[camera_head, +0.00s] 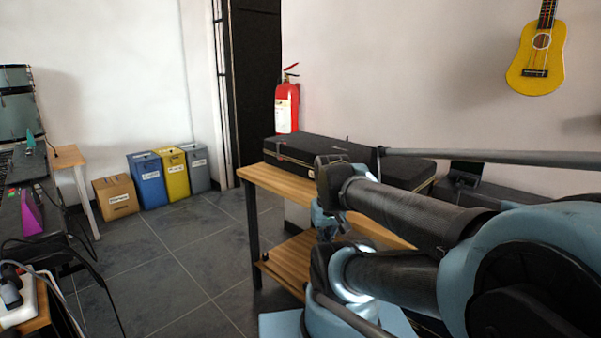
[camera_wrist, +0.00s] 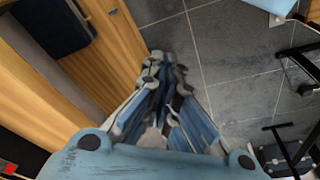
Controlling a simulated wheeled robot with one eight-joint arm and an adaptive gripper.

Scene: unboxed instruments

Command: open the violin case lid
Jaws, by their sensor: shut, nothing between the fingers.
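The black violin case (camera_head: 300,146) lies on the wooden table in the head view, with its lid down. My arm crosses in front of its right part and hides some of its front side. My gripper (camera_wrist: 165,68) shows in the wrist view with its fingers together and nothing between them. It points down past the edge of a wooden surface, over the grey floor, apart from the case. A dark object (camera_wrist: 52,25) lies at the upper left of the wrist view; I cannot tell whether it is the case.
The wooden table (camera_head: 262,176) has a lower shelf (camera_head: 285,262). A red fire extinguisher (camera_head: 287,106) hangs on the wall behind. Several bins, including a yellow one (camera_head: 174,176), stand at the back left. The tiled floor (camera_head: 175,255) left of the table is clear.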

